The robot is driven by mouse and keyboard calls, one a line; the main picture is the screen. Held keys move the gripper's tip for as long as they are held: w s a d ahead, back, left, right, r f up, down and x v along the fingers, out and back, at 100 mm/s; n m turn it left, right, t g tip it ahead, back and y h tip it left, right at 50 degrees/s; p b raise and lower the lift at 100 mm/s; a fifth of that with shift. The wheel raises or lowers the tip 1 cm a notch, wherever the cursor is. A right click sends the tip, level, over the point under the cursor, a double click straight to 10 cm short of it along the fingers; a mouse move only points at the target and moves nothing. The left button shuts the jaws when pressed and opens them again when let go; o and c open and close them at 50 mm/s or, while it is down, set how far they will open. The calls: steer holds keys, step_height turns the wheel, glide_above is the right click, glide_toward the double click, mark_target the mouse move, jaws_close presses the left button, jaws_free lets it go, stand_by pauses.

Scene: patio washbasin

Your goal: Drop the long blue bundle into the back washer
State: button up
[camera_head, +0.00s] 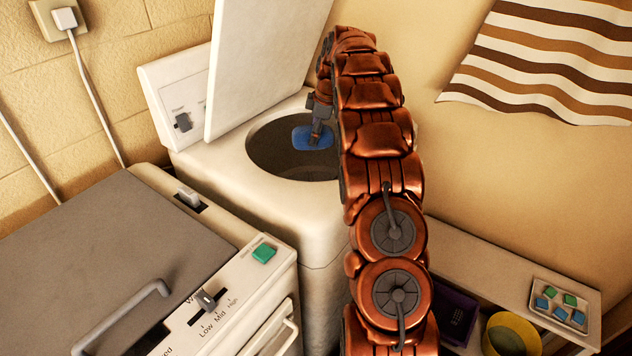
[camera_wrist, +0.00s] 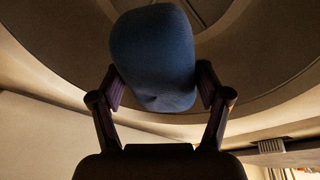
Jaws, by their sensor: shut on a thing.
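The long blue bundle (camera_head: 312,137) is in my gripper (camera_head: 318,132), at the round opening of the back washer (camera_head: 228,178). In the wrist view the blue bundle (camera_wrist: 155,58) sits between the two fingers of my gripper (camera_wrist: 160,88), which touch its sides. The washer's opening and dark drum (camera_wrist: 245,70) lie beyond the bundle. The washer's lid (camera_head: 262,62) stands raised. The bundle appears over or just inside the opening; its exact height is unclear. My arm hides the right part of the washer.
A front machine (camera_head: 110,265) with a grey lid, a handle and a green button stands at the lower left. A low shelf (camera_head: 480,262) at the right holds a tray (camera_head: 541,309) of blue and green blocks. A yellow bowl (camera_head: 510,335) and purple basket (camera_head: 455,315) sit below.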

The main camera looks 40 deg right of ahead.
steer(key=shift+f, duration=1.5)
steer(key=o, duration=1.5)
steer(key=v, duration=1.2)
steer(key=shift+d, duration=0.1)
